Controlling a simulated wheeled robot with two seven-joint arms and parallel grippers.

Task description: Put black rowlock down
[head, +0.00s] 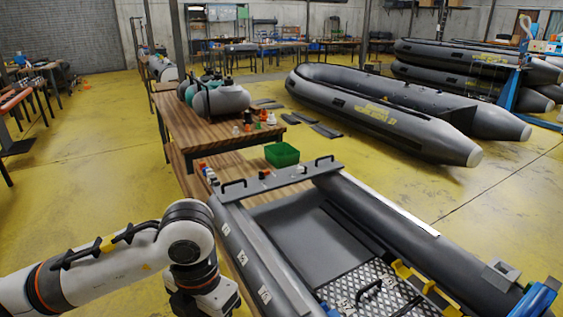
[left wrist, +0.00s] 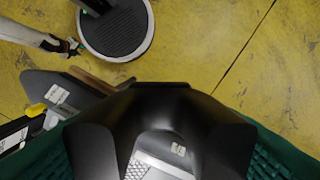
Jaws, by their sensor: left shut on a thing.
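My left gripper (head: 208,300) is at the bottom edge of the head view, by the left tube of the near grey boat (head: 255,262); its fingertips are cut off there. In the left wrist view, a large black curved piece, which I take for the black rowlock (left wrist: 165,103), fills the lower middle, very close to the camera. The left gripper is shut on it. The exact grip is hidden behind the piece. White numbered patches (head: 242,257) run along the boat's left tube.
Another grey boat (head: 375,110) lies on the yellow floor behind. Green textured surfaces (left wrist: 275,158) flank the black piece in the left wrist view.

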